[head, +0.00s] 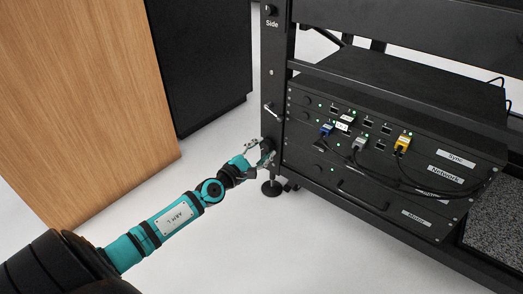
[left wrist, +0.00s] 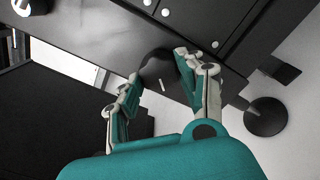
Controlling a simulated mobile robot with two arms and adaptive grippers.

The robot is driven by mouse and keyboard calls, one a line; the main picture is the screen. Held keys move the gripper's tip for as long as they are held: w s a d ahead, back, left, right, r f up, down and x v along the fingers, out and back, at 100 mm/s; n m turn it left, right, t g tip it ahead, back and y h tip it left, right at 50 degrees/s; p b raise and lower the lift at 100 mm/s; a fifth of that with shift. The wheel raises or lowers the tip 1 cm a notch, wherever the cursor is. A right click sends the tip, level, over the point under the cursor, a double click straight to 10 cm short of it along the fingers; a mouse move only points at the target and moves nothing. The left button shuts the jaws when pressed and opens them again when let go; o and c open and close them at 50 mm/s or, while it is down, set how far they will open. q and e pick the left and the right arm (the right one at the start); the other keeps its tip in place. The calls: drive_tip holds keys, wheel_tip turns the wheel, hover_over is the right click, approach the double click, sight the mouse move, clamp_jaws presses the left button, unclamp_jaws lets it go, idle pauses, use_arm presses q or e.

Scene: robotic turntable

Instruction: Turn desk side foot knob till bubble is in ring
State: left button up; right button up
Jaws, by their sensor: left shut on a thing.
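My left gripper (head: 258,154) reaches in from the left to the lower front post of the black rack (head: 274,92). It is shut on a dark knob, with one finger on each side. In the left wrist view the black knob (left wrist: 157,68) shows a short white mark, between the fingertips of my left gripper (left wrist: 158,80). A round black foot pad (head: 271,188) stands on the floor below the knob; it also shows in the left wrist view (left wrist: 265,117). The post carries a "Side" label (head: 272,23). I cannot make out a bubble or ring. My right gripper is not in view.
Rack units with blue, grey and yellow plugs (head: 403,143) and hanging cables are right of the gripper. A wood-faced cabinet (head: 85,90) with a black side (head: 205,60) stands at the left. Pale floor (head: 225,245) is free in front.

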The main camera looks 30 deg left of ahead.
use_arm(q)
drive_tip(key=shift+m, duration=0.3)
drive_tip(key=o, duration=1.1)
drive_tip(key=s, duration=0.8)
drive_tip(key=s+a, duration=0.1)
drive_tip(key=s, duration=0.3)
